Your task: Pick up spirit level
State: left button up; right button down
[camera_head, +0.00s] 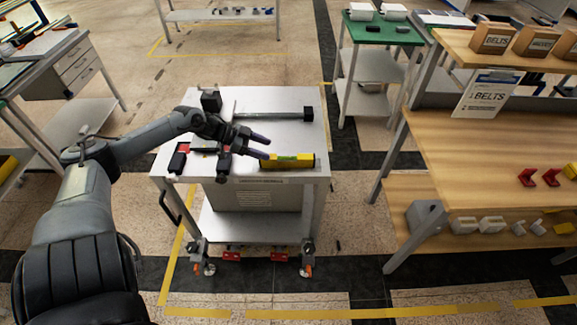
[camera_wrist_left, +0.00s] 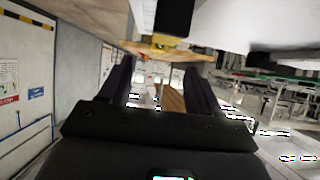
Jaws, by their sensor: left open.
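The spirit level (camera_head: 288,160) is a yellow bar with a green patch in its middle. It lies along the front right part of the white cart's top in the head view. My left gripper (camera_head: 264,148) is open and empty, with its dark purple fingers spread just left of the level's left end. In the left wrist view, the fingers of my left gripper (camera_wrist_left: 160,75) point ahead, and a yellow and black end, seemingly the spirit level (camera_wrist_left: 173,18), shows above and beyond them. My right gripper is in neither view.
The white cart (camera_head: 310,133) also bears a long dark bar tool (camera_head: 275,117) behind the level and a red and black tool (camera_head: 180,155) at the left. A wooden bench (camera_head: 480,165) stands to the right. A green-topped cart (camera_head: 375,30) stands behind.

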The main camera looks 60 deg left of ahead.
aim_at(287, 156)
pick_arm(q)
jog(key=shift+b+x, duration=1)
jog(key=shift+x, duration=1.35)
jog(key=b+x, duration=0.2)
jog(key=x, duration=0.1)
jog(key=shift+w+f+b, duration=0.1)
jog(key=shift+w+b, duration=0.05)
jog(key=shift+b, duration=0.15)
jog(key=shift+b+x, duration=0.35)
jog(key=shift+x, duration=0.5)
jog(key=shift+c, duration=0.3)
jog(key=c, duration=1)
grip_shut()
